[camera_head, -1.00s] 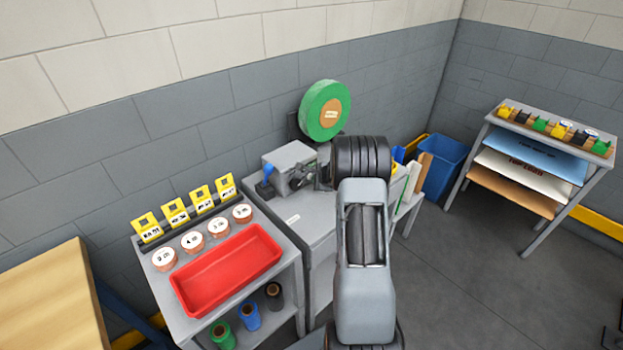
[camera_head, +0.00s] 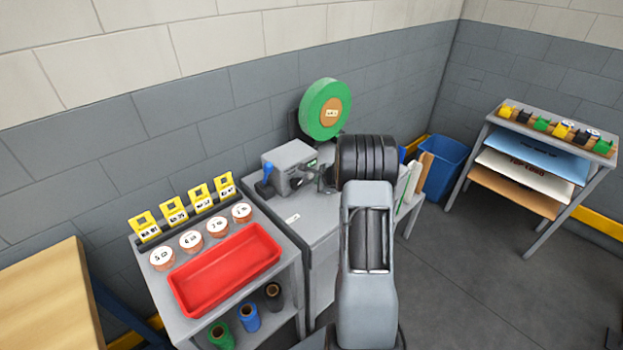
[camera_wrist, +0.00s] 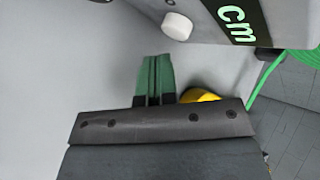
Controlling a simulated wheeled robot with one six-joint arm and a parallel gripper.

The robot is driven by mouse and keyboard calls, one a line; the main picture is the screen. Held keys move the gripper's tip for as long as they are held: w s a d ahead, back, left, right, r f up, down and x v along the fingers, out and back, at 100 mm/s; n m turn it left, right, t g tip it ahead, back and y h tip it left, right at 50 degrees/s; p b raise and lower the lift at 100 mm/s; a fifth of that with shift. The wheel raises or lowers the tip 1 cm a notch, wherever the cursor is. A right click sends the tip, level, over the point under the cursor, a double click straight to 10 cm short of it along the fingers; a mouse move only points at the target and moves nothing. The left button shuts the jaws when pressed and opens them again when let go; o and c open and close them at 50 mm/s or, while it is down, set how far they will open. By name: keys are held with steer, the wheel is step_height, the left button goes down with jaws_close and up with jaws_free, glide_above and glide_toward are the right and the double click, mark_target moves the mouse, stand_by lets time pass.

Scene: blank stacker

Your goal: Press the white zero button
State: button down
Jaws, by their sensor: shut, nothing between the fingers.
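The white button (camera_wrist: 177,26) is a small round knob on a pale grey housing in the wrist view. It sits beside a dark display (camera_wrist: 238,18) with green "cm" letters. My gripper (camera_wrist: 153,58) is shut and empty, its green fingertips together just below the button in the picture, with a visible gap between them. In the head view the grey measuring machine (camera_head: 290,155) stands on the bench, with my gripper (camera_head: 318,178) close at its right side. The button cannot be made out in the head view, and my arm hides part of that area.
A green reel (camera_head: 318,105) stands behind the machine. A blue lever (camera_head: 266,172) is at its left. A red tray (camera_head: 222,270), tape rolls and yellow tags are on the left cart. A yellow piece (camera_wrist: 201,95) and a green strand (camera_wrist: 268,75) show near my gripper.

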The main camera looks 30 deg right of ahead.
steer(key=shift+s+d+f+b, duration=0.15)
steer(key=shift+s+b, duration=0.35)
steer(key=shift+s, duration=0.05)
steer(key=shift+s+d+b, duration=0.15)
steer(key=shift+s+b, duration=0.4)
steer(key=shift+s, duration=0.45)
steer(key=shift+s+d+b, duration=0.15)
steer(key=shift+s+b, duration=0.35)
steer(key=shift+s, duration=0.45)
